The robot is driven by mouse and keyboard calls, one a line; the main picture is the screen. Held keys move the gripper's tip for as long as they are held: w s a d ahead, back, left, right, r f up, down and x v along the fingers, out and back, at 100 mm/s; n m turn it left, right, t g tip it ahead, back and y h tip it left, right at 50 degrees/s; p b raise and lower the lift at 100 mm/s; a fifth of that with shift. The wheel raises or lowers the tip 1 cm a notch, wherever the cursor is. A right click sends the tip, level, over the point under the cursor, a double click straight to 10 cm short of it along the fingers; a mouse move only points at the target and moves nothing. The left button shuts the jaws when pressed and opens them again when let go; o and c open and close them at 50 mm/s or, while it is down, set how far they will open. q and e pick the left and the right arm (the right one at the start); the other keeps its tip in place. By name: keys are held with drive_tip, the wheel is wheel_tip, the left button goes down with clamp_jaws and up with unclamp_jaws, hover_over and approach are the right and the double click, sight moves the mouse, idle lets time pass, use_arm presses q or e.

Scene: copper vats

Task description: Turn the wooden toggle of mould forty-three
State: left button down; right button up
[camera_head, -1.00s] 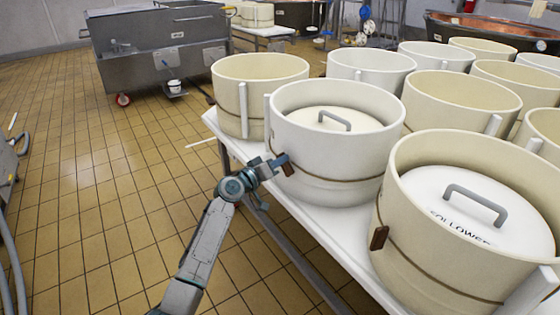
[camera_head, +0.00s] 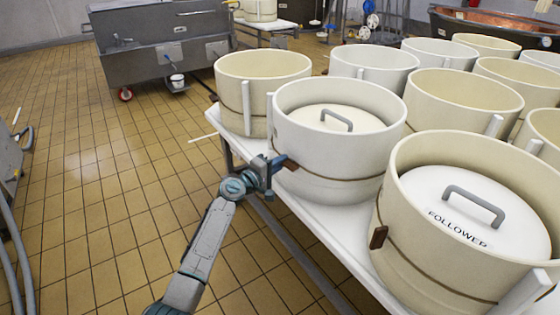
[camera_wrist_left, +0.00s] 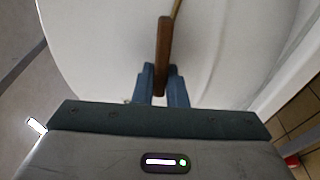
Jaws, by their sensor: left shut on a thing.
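The white mould (camera_head: 340,150) stands on the table edge, with a white lid and grey handle (camera_head: 337,120) inside and a brown cord around its wall. No number is readable on it. Its wooden toggle (camera_head: 291,165) sits on the side facing my left arm. My left gripper (camera_head: 278,163) is shut on this toggle. In the left wrist view the toggle (camera_wrist_left: 164,45) stands between the two blue fingers (camera_wrist_left: 164,85), against the white wall. The fingers partly hide the toggle. My right gripper is not in view.
A cream mould (camera_head: 450,240) with a lid marked FOLLOWER and its own brown toggle (camera_head: 378,237) stands close at right. Another cream mould (camera_head: 260,80) is behind left. Several more moulds fill the white table (camera_head: 310,220). The tiled floor (camera_head: 100,200) at left is clear.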

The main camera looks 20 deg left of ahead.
use_arm(q)
drive_tip(key=shift+f+n, duration=0.15)
drive_tip(key=shift+n, duration=0.25)
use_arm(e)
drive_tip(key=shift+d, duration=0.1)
use_arm(q)
drive_tip(key=c, duration=1.5)
unclamp_jaws()
drive_tip(key=shift+o, duration=0.2)
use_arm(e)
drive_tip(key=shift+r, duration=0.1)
use_arm(q)
drive_tip(key=v, duration=1.1)
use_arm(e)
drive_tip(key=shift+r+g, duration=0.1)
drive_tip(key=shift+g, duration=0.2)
use_arm(q)
drive_tip(key=shift+w, duration=0.1)
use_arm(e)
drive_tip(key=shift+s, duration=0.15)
